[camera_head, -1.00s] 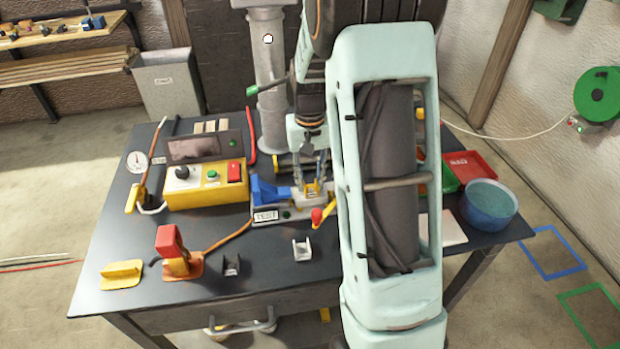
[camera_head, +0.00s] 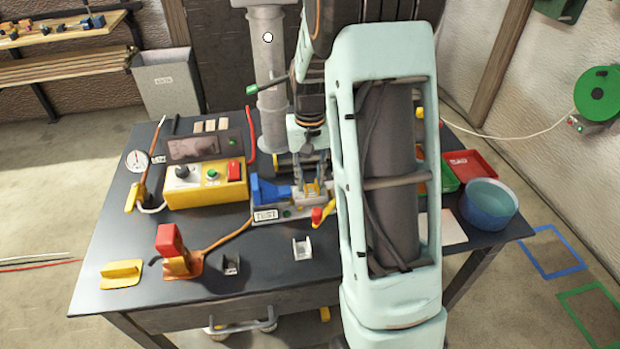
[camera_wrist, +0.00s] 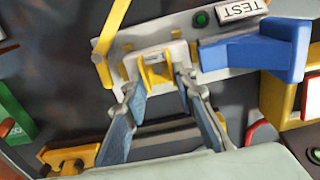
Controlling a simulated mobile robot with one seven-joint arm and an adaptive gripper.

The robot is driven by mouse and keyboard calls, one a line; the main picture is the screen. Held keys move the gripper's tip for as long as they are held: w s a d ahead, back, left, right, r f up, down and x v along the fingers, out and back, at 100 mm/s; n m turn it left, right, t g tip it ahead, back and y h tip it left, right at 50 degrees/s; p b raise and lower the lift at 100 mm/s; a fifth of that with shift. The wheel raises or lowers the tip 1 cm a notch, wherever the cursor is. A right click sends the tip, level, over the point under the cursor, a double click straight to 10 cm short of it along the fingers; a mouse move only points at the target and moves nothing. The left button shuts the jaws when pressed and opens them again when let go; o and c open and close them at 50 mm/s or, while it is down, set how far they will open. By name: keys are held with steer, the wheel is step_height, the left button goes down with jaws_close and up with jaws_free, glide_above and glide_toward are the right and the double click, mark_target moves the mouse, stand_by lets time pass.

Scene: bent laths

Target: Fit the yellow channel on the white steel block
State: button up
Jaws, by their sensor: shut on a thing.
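The yellow channel (camera_wrist: 158,73) is a small bent piece between the fingertips of my gripper (camera_wrist: 157,86) in the wrist view. My gripper is shut on it. In the head view my gripper (camera_head: 311,188) points down over the test fixture, with the yellow channel (camera_head: 312,189) at its tips. The white steel block (camera_wrist: 131,66) sits on the fixture plate, right at the channel. It also shows in the head view (camera_head: 311,201), partly hidden. The channel overlaps the block in both views; I cannot tell whether it is fully seated.
A blue clamp piece (camera_head: 268,189) stands left of the block on the fixture. A yellow lever with a red knob (camera_head: 317,216) rises at its front right. A yellow control box (camera_head: 207,183) stands left. A white channel (camera_head: 302,248) and a dark channel (camera_head: 231,265) lie in front.

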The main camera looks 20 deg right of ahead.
steer(key=o, duration=1.2)
